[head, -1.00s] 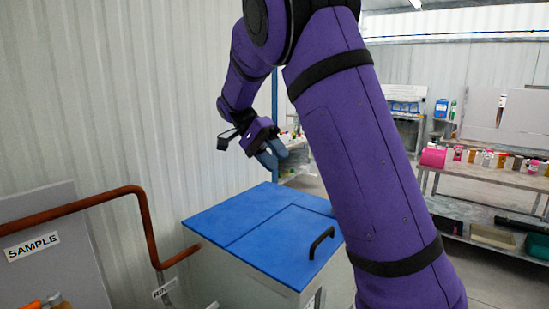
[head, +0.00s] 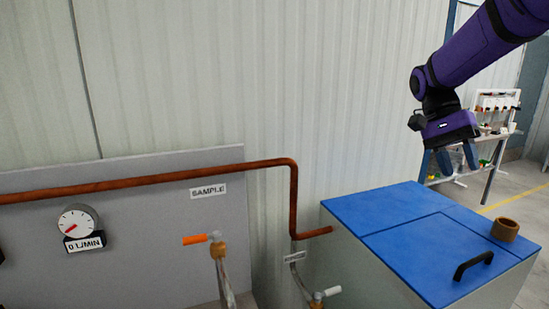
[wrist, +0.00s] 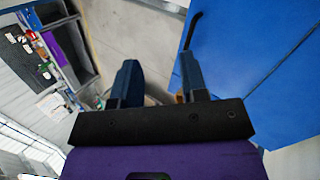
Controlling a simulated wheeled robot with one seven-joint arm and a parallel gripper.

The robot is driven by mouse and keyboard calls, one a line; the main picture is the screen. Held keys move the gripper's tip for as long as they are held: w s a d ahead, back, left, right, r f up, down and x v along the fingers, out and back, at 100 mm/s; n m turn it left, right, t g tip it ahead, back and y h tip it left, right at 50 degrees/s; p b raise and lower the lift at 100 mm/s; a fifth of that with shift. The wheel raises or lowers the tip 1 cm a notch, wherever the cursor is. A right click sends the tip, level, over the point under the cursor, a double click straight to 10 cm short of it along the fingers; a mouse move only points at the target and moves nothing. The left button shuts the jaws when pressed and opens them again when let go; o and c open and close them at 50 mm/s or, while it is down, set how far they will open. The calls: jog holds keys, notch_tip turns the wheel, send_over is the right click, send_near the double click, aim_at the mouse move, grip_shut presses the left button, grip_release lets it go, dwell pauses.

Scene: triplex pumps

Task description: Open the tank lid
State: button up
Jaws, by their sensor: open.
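The tank's blue lid (head: 395,212) lies flat and shut on the pale tank at the lower right of the head view. A black bar handle (head: 473,265) stands near its front edge. The lid also fills the right of the wrist view (wrist: 245,65), with the dark handle (wrist: 191,30) at its left edge. My gripper (head: 457,160) hangs above and behind the lid's far edge in the head view, apart from the handle. Its two blue fingers (wrist: 160,82) are spread, and I see nothing held between them.
A grey panel with a gauge (head: 79,224), copper pipe (head: 150,186) and orange-handled valve (head: 200,239) stands left of the tank. A shelf (head: 490,130) stands behind. A corrugated wall borders the tank's back.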

jog(key=s+a+n+t+y, duration=0.1)
jog(key=s+a+n+t, duration=0.2)
jog(key=s, duration=0.6)
jog(key=s+a+n+t, duration=0.4)
jog(key=s+n+t, duration=0.3)
jog(key=s+t, duration=0.2)
jog(key=shift+s+n+y, duration=0.3)
jog(key=shift+s+y, duration=0.1)
jog(key=shift+s, duration=0.3)
jog(key=shift+w+d+f, duration=0.1)
